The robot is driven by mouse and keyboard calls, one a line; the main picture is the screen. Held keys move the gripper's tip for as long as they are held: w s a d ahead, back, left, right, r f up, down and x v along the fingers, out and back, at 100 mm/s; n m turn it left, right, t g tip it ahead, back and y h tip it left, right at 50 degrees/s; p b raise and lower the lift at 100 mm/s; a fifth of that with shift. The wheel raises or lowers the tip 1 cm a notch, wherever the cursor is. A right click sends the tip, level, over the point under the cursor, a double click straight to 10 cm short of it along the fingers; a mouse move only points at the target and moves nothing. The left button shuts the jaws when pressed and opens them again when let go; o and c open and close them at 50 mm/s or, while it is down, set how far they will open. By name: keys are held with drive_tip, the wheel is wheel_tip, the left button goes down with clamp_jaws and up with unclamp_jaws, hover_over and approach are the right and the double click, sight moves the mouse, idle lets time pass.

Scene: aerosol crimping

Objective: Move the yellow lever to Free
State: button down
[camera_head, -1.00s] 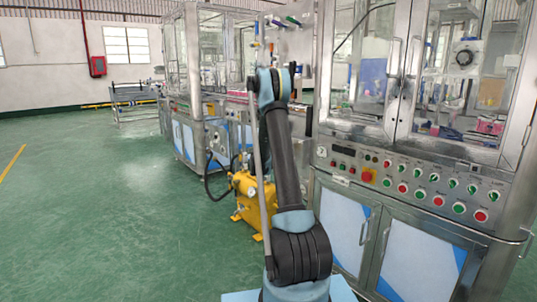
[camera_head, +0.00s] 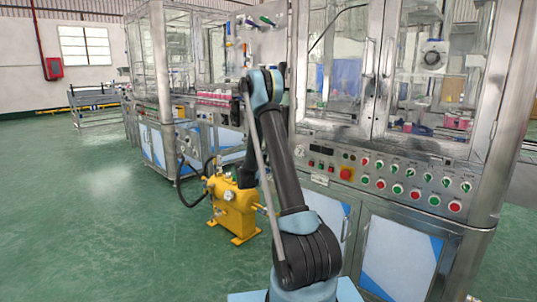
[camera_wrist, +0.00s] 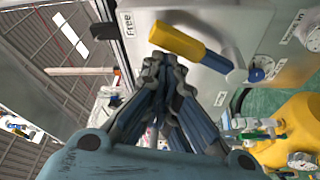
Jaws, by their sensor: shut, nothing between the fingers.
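The yellow lever (camera_wrist: 178,41) shows in the wrist view as a yellow grip on a bluish shaft, on a pale panel (camera_wrist: 195,14). Its yellow end points up-left, towards a label reading "Free" (camera_wrist: 128,23), with a gap between grip and label. My gripper (camera_wrist: 163,62) is shut and empty. Its fingertips are just below the yellow grip in the picture; I cannot tell whether they touch it. In the head view my arm hides the gripper, and I cannot make out the yellow lever.
A second label (camera_wrist: 291,27) and a round fitting (camera_wrist: 314,40) are right of the lever. A yellow machine (camera_head: 235,207) stands on the floor left of my arm. A glazed steel cabinet with a button panel (camera_head: 400,182) is on the right. Open green floor (camera_head: 75,210) lies left.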

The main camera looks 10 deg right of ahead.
drive_tip(key=shift+s+d+f, duration=0.1)
drive_tip(key=shift+s+d, duration=0.05)
drive_tip(key=shift+s, duration=0.1)
idle(0.4)
drive_tip(key=s+a, duration=0.5)
drive_tip(key=a, duration=0.3)
idle(0.6)
drive_tip(key=shift+a, duration=0.1)
idle(1.4)
